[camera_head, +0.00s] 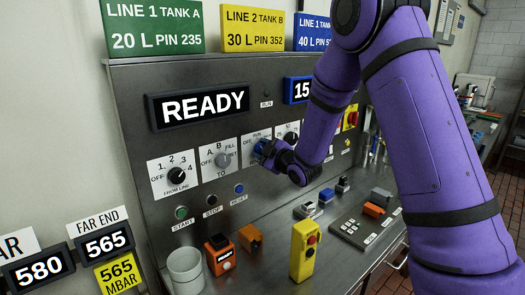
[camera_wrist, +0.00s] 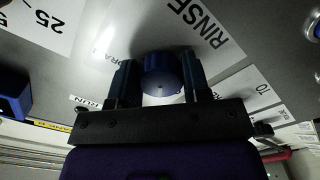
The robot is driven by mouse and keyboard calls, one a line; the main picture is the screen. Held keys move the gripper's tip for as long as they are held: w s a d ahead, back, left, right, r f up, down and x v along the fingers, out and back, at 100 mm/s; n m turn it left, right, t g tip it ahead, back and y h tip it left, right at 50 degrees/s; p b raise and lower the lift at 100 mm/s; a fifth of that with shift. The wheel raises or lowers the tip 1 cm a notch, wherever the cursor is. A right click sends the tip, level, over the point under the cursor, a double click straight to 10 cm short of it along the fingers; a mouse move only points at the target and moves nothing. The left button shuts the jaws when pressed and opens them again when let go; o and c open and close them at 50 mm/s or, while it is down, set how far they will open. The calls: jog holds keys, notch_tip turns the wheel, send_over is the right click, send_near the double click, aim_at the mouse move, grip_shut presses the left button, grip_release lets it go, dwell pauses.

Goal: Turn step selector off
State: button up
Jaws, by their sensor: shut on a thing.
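A blue round knob (camera_wrist: 162,72) sits on a white label plate (camera_wrist: 205,30) that reads RINSE, with other words partly covered. My gripper (camera_wrist: 159,80) has one finger on each side of this knob and is shut on it. In the head view, my gripper (camera_head: 268,152) is at the third selector from the left on the steel panel. The knob's pointer direction is hidden by the fingers.
A grey A/B selector (camera_head: 222,160) and a black numbered selector (camera_head: 176,175) are to the left. Another selector (camera_head: 290,137) is close on the right. START, STOP and RESET buttons (camera_head: 211,199) are below. A yellow pendant box (camera_head: 304,250) stands on the ledge.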

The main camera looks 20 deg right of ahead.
jog(key=shift+n, duration=1.2)
jog(key=o, duration=0.9)
jog(key=v, duration=1)
jog(key=shift+s+d, duration=0.2)
jog(key=shift+s, duration=0.15)
